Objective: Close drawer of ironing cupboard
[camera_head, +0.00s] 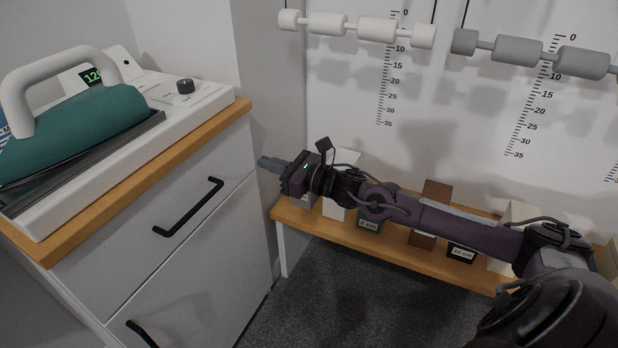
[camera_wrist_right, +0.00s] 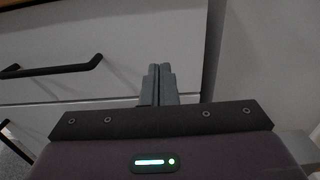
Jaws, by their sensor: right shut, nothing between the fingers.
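The ironing cupboard has a wooden top (camera_head: 190,138) and white drawer fronts. The upper drawer front (camera_head: 135,240) has a black bar handle (camera_head: 188,207). Below a seam, the lower drawer front (camera_head: 205,270) has its own black handle (camera_head: 140,333). Both fronts look about flush with the cupboard; I cannot tell whether a small gap remains. My right gripper (camera_head: 264,162) is shut and empty beside the right end of the upper drawer, near the seam. In the right wrist view its fingertips (camera_wrist_right: 158,70) point at the white front (camera_wrist_right: 120,35), right of a black handle (camera_wrist_right: 60,70); contact is unclear. My left gripper is out of view.
A teal iron (camera_head: 75,130) stands on a white station (camera_head: 190,95) on the cupboard top. A low wooden shelf (camera_head: 400,242) with several small boxes runs along the wall under my right arm. Weighted bars (camera_head: 355,28) hang above. Dark carpet (camera_head: 340,300) is clear in front.

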